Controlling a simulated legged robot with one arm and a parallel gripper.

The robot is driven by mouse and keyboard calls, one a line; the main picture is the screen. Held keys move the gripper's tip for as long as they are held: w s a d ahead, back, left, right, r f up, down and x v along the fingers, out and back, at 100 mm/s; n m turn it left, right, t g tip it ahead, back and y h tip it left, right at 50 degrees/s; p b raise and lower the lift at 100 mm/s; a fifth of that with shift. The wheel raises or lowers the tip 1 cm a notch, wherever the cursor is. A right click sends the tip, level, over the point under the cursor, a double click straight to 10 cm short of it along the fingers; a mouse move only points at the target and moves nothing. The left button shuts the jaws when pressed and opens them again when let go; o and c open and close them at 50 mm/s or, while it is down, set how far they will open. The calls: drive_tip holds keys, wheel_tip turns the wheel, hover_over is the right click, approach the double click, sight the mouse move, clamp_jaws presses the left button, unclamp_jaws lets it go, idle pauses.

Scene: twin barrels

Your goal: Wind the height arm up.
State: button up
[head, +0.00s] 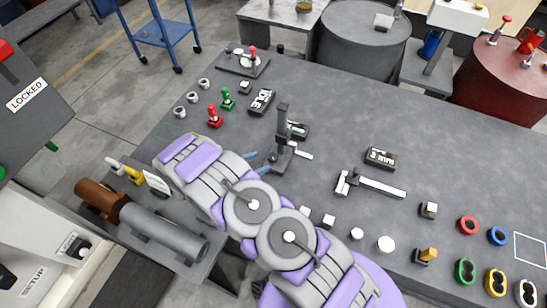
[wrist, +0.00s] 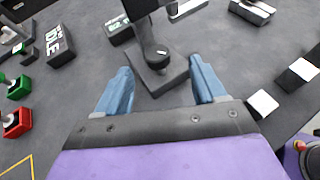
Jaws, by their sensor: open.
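A dark height stand (head: 283,125) stands upright on the grey bench, with a post on a square base and a light bar (head: 300,151) sticking out to the right. Which part of it is the height arm I cannot tell for sure. In the wrist view the stand's base (wrist: 165,75) and round knob (wrist: 157,55) lie just ahead of and between my fingertips. The top of the post is cut off there. My gripper (head: 262,162) is open, with its blue fingers (wrist: 160,78) apart and nothing clearly held. It is low beside the stand's base on its left.
A black label block (head: 262,101) and green (head: 228,99) and red (head: 214,117) knobs stand left of the stand. A caliper-like tool (head: 370,184) and another label block (head: 381,157) lie to the right. Small white blocks (wrist: 263,103) sit near the front edge.

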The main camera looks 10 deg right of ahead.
sight(270, 158)
drive_tip(key=w+d+f, duration=0.2)
drive_tip(key=shift+w+f+b, duration=0.3)
drive_tip(key=shift+f, duration=0.1)
drive_tip(key=d, duration=0.3)
drive_tip(key=w+d, duration=0.1)
drive_tip(key=shift+d+f, duration=0.4)
drive_tip(key=shift+a, duration=1.25)
drive_tip(key=c, duration=0.5)
drive_tip(key=shift+d+r, duration=0.1)
drive_tip(key=shift+d, duration=0.65)
drive_tip(key=c, duration=0.4)
drive_tip(key=shift+d, duration=0.1)
drive_tip(key=shift+c, duration=0.9)
